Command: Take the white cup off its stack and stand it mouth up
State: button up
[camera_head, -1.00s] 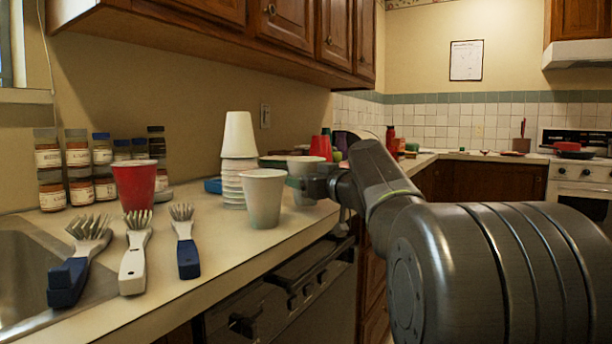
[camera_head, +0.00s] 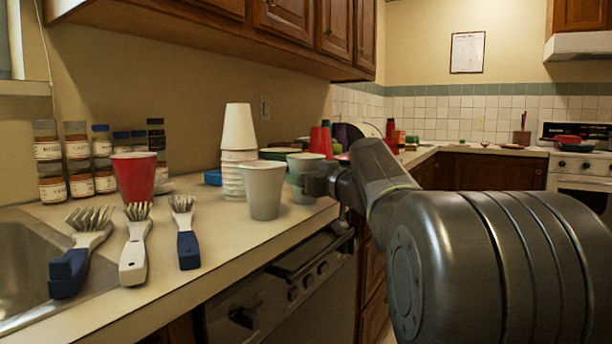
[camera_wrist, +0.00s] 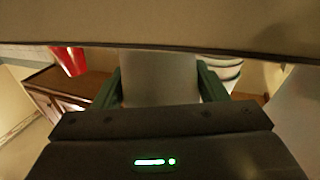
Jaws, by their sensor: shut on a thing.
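My gripper (camera_head: 318,178) is to the right of the stack, shut on a pale cup (camera_head: 301,176). This held cup is wide end up, and its side shows between the dark green fingers in the wrist view (camera_wrist: 158,78). I cannot tell whether its base touches the counter. A separate pale grey-white cup (camera_head: 263,192) stands mouth up in front of the stack, partly overlapping the held cup in view.
A red cup (camera_head: 134,180), several brushes (camera_head: 135,250) and spice jars (camera_head: 78,160) are left, by the sink (camera_head: 25,270). Red and green items (camera_head: 321,140) lie behind the held cup. The counter's front edge is close below it. Cabinets (camera_head: 300,25) hang above.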

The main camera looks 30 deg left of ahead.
jog(key=shift+f, duration=0.1)
jog(key=o, duration=1)
jog(key=p+v, duration=0.1)
jog(key=v, duration=1.3)
jog(key=shift+a, duration=0.2)
jog(key=b+x, duration=0.1)
jog(key=x, duration=1.2)
jog(key=shift+w+a, duration=0.2)
jog(key=shift+a, duration=0.1)
jog(key=shift+r, duration=0.25)
jog(key=shift+d, duration=0.1)
